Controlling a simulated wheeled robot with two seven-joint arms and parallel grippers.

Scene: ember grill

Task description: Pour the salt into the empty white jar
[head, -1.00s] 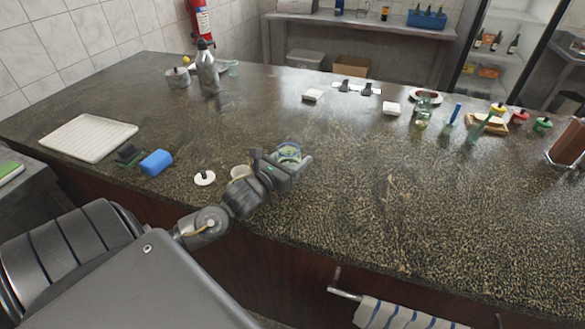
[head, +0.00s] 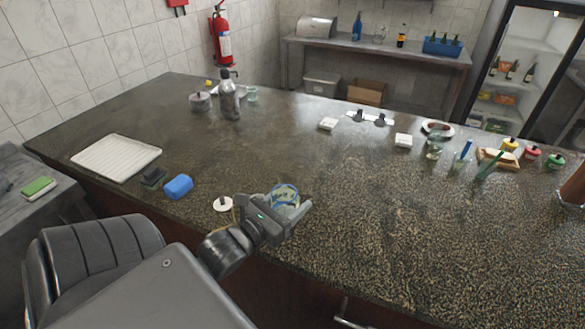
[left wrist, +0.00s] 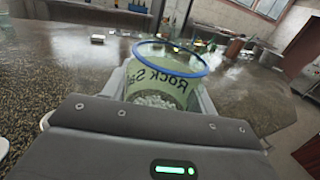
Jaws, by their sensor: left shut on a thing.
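My left gripper (head: 283,217) is shut on the salt jar (head: 285,196), a clear, greenish jar with a blue rim. In the left wrist view the salt jar (left wrist: 165,78) is open at the top, reads "Rock Salt" and has white grains at its bottom. The gripper holds it near the counter's front edge; its exact height is hard to tell. A round white lid with a dark knob (head: 222,204) lies to the left of the gripper. I cannot clearly make out an empty white jar. My right gripper is not in view.
A blue block (head: 178,187) and a white ribbed tray (head: 117,157) are to the left. A metal bottle (head: 229,98) and a grey pot (head: 200,101) stand behind. Two small white blocks, one on the left (head: 328,124), lie farther back. The front right counter is clear.

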